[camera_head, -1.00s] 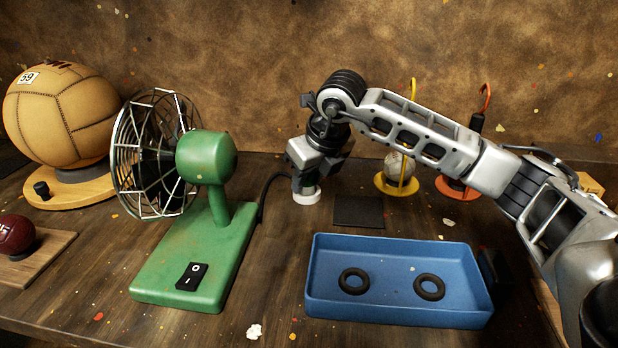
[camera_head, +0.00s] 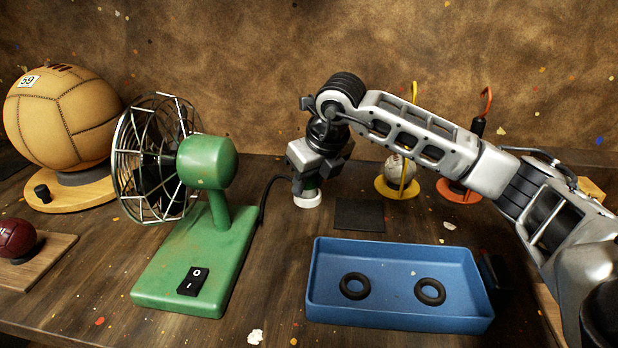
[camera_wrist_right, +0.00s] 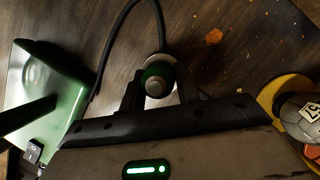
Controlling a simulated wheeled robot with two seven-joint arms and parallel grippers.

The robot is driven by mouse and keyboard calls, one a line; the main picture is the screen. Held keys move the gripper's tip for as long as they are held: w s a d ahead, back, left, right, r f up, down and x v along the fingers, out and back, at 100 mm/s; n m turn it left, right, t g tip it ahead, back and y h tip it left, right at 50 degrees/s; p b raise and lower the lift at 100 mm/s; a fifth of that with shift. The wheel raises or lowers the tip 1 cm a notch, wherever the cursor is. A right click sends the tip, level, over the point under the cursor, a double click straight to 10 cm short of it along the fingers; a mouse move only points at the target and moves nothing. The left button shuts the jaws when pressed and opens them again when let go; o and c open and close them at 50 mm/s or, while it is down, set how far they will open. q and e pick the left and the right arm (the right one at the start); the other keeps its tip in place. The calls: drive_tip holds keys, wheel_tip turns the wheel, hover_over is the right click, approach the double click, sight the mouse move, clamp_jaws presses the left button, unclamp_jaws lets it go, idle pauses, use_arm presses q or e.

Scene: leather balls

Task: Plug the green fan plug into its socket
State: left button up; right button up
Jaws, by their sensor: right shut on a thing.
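The green fan (camera_head: 208,165) stands left of centre in the head view, its black cable (camera_head: 265,193) running from the base to my right gripper. My right gripper (camera_head: 308,183) points down and is shut on the green plug (camera_wrist_right: 158,74), which shows between the fingers in the wrist view. The white round socket (camera_head: 307,199) is directly under the gripper, and its pale rim shows around the plug in the wrist view (camera_wrist_right: 163,59). The fingers hide how deep the plug sits. My left gripper is not in view.
A blue tray (camera_head: 398,318) with two black rings lies in front of the arm. A dark square pad (camera_head: 359,215) is right of the socket. Yellow (camera_head: 384,187) and orange (camera_head: 457,193) ball stands are behind the arm. A large tan ball (camera_head: 62,120) stands left.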

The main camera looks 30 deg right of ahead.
drive_tip(key=shift+r, duration=0.1)
idle(0.5)
drive_tip(key=shift+r, duration=0.15)
drive_tip(key=shift+f+b, duration=0.25)
drive_tip(key=shift+b, duration=0.15)
idle(0.8)
drive_tip(key=shift+s+f+b, duration=0.15)
drive_tip(key=shift+f+b, duration=0.15)
drive_tip(key=shift+f, duration=0.1)
idle(0.3)
drive_tip(key=shift+s+f, duration=0.1)
drive_tip(key=shift+f, duration=0.25)
drive_tip(key=shift+w+r+p, duration=0.2)
drive_tip(key=shift+r+p, duration=0.2)
drive_tip(key=shift+r, duration=0.3)
drive_tip(key=shift+r, duration=0.3)
idle(0.6)
